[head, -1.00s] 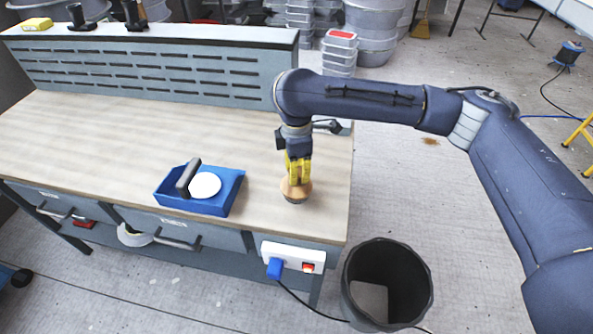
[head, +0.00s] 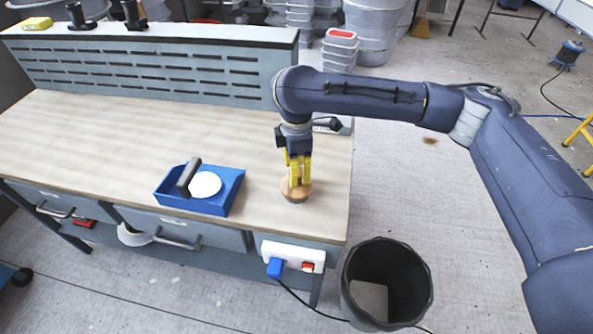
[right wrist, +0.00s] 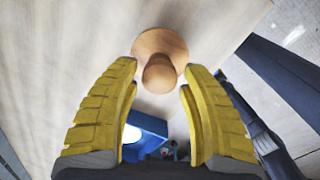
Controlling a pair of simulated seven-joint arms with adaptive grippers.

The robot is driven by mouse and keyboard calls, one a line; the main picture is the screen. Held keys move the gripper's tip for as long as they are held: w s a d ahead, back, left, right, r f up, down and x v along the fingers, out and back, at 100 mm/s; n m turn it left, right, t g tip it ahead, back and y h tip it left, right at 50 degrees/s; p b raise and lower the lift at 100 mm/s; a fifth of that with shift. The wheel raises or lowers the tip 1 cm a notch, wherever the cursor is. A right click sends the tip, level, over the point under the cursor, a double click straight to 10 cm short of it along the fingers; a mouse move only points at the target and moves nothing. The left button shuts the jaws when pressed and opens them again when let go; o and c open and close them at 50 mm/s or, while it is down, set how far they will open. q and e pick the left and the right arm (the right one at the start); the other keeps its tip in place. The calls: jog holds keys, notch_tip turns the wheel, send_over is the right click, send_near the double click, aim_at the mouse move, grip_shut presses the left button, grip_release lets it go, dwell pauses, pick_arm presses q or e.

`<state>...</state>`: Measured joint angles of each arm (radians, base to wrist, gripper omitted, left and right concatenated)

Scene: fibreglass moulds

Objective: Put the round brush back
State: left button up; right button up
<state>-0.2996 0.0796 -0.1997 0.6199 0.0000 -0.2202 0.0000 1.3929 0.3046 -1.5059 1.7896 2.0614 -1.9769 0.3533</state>
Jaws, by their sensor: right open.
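The round brush (head: 296,192), with a wooden knob and a rounded wooden body, stands on the workbench near its right front edge. It also shows in the right wrist view (right wrist: 160,62). My right gripper (head: 297,178) has yellow fingers and is directly above the brush, pointing down. In the right wrist view the fingers (right wrist: 160,78) are spread apart with the knob between them and a gap on each side. A blue tray (head: 233,200) stands to the left of the brush and holds a white disc (head: 205,185) and a dark-handled tool (head: 188,177). My left gripper is not in view.
The workbench (head: 100,140) has a slotted grey back panel (head: 150,70) and free surface at left. A black bin (head: 388,285) stands on the floor by its right end. A power strip (head: 293,257) is on the bench front.

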notch_tip(320, 180, up, 12)
jog(key=shift+f, duration=0.25)
dwell(0.3)
dwell(0.4)
